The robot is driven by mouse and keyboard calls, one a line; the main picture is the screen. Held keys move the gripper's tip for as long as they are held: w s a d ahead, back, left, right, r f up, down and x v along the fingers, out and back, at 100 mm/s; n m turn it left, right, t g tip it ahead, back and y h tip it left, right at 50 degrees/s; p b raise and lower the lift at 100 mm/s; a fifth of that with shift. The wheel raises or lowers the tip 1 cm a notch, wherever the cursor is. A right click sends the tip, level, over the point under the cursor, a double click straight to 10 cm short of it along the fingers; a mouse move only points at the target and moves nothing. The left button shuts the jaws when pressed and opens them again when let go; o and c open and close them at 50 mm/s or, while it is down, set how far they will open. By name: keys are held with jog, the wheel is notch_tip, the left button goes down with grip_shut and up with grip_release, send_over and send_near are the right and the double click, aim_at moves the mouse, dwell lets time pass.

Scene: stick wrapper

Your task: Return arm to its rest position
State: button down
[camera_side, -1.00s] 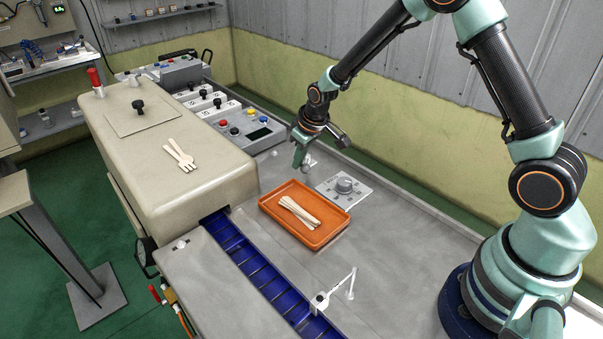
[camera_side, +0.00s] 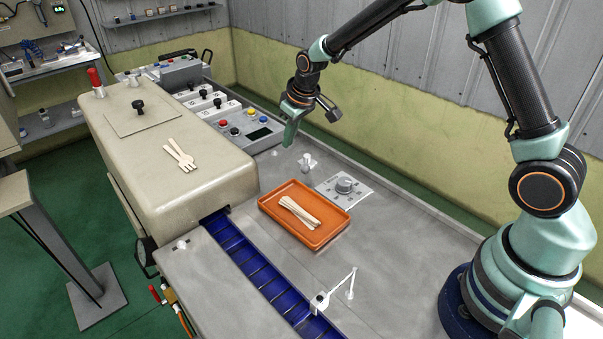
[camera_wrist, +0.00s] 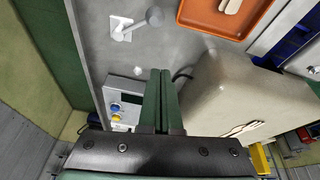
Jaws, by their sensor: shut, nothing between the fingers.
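My gripper (camera_side: 289,144) is shut and empty. In the side view it hangs in the air over the back part of the grey worktop (camera_side: 390,235), behind the orange tray and clear of the small lever (camera_side: 307,162). In the wrist view its two fingers (camera_wrist: 161,74) lie side by side, pointing toward the worktop. The lever with its grey ball knob (camera_wrist: 155,16) stands beyond the fingertips, apart from them.
An orange tray (camera_side: 332,228) holds several wooden sticks (camera_side: 299,212). The beige machine housing (camera_side: 160,130), with wooden cutlery (camera_side: 180,155) on top, stands left. A button panel (camera_side: 246,131) lies near my gripper. A blue conveyor (camera_side: 255,268) and a small bracket (camera_side: 320,301) are in front.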

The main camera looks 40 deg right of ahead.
jog(key=s+r, duration=1.2)
jog(key=r, duration=0.3)
jog(key=s+m+t, duration=0.1)
jog(key=s, duration=1.1)
jog(key=shift+d+r+m+t, duration=0.3)
jog(key=shift+d+m, duration=0.05)
jog(key=shift+m, duration=0.05)
